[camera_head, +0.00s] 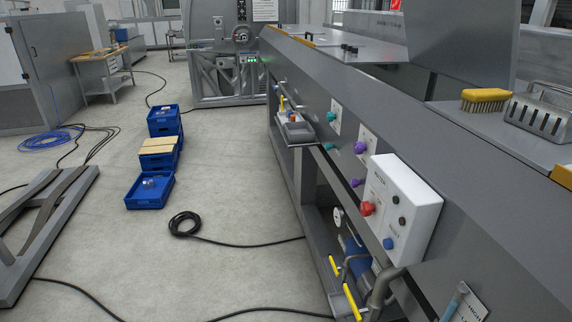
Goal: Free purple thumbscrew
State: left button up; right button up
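Two purple knobs show on the side of the long grey machine at the right. The upper purple knob (360,147) stands out from a small pale plate on the sloping side panel. The lower purple knob (356,183) sits just below it, by the panel's lower edge and left of the white control box. I cannot tell which of the two is the thumbscrew. Neither of my grippers is in view.
A teal knob (331,117) is farther back. Yellow-handled pipework (352,301) is below. A black cable (245,243) crosses the open floor.

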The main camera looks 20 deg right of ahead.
aim_at(354, 184)
jog(key=i, duration=0.55)
jog(key=i+j+z, duration=0.1)
jog(key=i, duration=0.45)
jog(key=i+j+z, duration=0.1)
jog(key=i, duration=0.45)
jog(key=i+j+z, duration=0.1)
jog(key=i+z, duration=0.2)
jog(key=z, duration=0.15)
jog(key=i+j+z, duration=0.2)
jog(key=z, duration=0.25)
jog(key=i+j+z, duration=0.25)
jog(key=z, duration=0.25)
jog(key=i+j+z, duration=0.1)
jog(key=j+z, duration=0.35)
